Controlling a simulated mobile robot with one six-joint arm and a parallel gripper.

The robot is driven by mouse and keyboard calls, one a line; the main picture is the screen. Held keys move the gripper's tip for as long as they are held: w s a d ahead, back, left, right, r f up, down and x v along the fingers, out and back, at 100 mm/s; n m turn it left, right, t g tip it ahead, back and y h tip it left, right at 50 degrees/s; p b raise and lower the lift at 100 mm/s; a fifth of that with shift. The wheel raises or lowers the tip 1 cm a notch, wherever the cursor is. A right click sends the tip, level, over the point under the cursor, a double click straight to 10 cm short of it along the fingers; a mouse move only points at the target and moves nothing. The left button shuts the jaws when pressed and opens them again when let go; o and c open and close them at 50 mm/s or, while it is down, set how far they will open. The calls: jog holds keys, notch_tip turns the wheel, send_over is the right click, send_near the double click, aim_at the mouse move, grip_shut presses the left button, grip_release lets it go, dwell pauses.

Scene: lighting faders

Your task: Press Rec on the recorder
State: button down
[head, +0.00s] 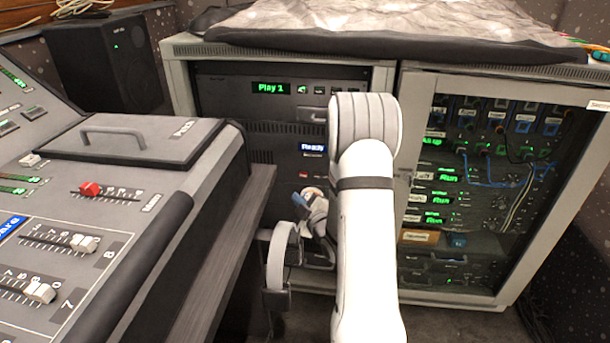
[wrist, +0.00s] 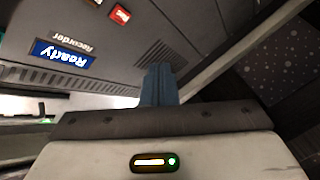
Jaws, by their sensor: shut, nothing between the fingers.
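The recorder (head: 290,162) is a dark panel in the left rack, with a lit blue display reading "Ready" (head: 312,148) and a small red button (head: 303,174) below it. In the wrist view the panel appears upside down, with the display (wrist: 63,55) at left and the red button (wrist: 119,14) near the top edge. The button's label is too small to read. My gripper (wrist: 158,70) is shut and empty, its blue fingers pointing toward the panel and apart from the red button. In the head view my gripper (head: 299,200) is below the red button, partly hidden by my arm.
A lighting console (head: 180,230) with faders fills the left side, its edge close to my arm. A unit showing "Play 1" (head: 270,88) sits above the recorder. A glass-fronted rack (head: 500,180) stands at right. A black speaker (head: 105,60) is behind the console.

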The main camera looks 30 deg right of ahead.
send_near(297, 174)
jog(key=w+a, duration=0.2)
jog(key=w, duration=0.1)
jog(key=shift+w+d+f+p, duration=0.3)
jog(key=shift+w+d, duration=0.15)
jog(key=shift+w, duration=0.1)
jog(key=shift+w, duration=0.1)
dwell(1.6)
jog(key=shift+w+d+r+b, duration=0.1)
jog(key=shift+w+d+b, duration=0.2)
jog(key=shift+b, duration=0.1)
jog(key=shift+w+d, duration=0.1)
jog(key=shift+w, duration=0.15)
dwell(0.5)
jog(key=shift+b, duration=0.3)
jog(key=shift+s+a+b, duration=0.35)
jog(key=shift+s+a, duration=0.05)
jog(key=shift+s, duration=0.2)
